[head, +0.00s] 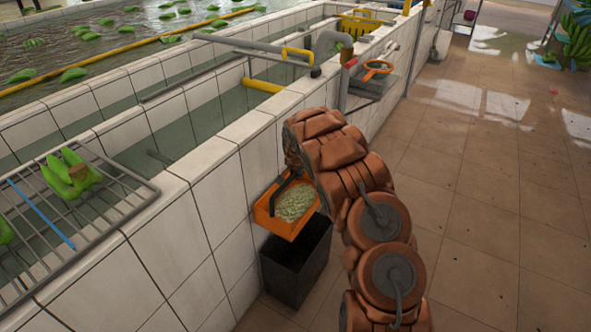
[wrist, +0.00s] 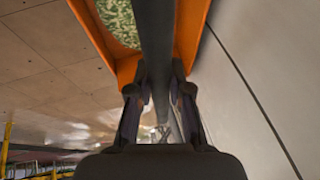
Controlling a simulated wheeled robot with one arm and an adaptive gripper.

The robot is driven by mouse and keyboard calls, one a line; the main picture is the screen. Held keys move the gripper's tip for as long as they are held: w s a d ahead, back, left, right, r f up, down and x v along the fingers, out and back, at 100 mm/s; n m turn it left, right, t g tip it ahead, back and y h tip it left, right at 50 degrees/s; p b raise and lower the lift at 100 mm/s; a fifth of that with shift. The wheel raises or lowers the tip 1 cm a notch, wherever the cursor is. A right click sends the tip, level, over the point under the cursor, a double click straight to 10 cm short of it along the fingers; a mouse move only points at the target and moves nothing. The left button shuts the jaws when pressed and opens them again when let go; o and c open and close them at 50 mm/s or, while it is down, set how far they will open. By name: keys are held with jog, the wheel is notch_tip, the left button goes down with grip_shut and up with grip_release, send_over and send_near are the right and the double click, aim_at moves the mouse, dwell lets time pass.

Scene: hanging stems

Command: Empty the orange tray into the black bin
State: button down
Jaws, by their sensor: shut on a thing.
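The orange tray (head: 268,216) is held beside the tiled wall, above the black bin (head: 290,274). It holds a layer of small pale green bits (head: 294,202). My gripper (wrist: 158,88) is shut on the tray in the wrist view, with a dark bar running between its fingers. The tray's orange walls (wrist: 189,35) and some of the green bits (wrist: 118,20) show there too. In the head view my arm hides part of the tray and most of the gripper. The bin stands on the floor against the wall; its inside looks dark. I cannot tell how far the tray is tilted.
A tiled basin wall (head: 205,215) runs along the left. A wire rack (head: 75,225) with green bananas (head: 68,176) lies on it. A small scale with an orange ring (head: 377,68) stands farther back. The tiled floor (head: 490,220) to the right is open.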

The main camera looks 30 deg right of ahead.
jog(key=shift+r+p, duration=0.25)
jog(key=shift+p, duration=0.75)
jog(key=shift+s+d+p, duration=0.15)
jog(key=shift+s+p, duration=0.15)
jog(key=shift+p, duration=0.65)
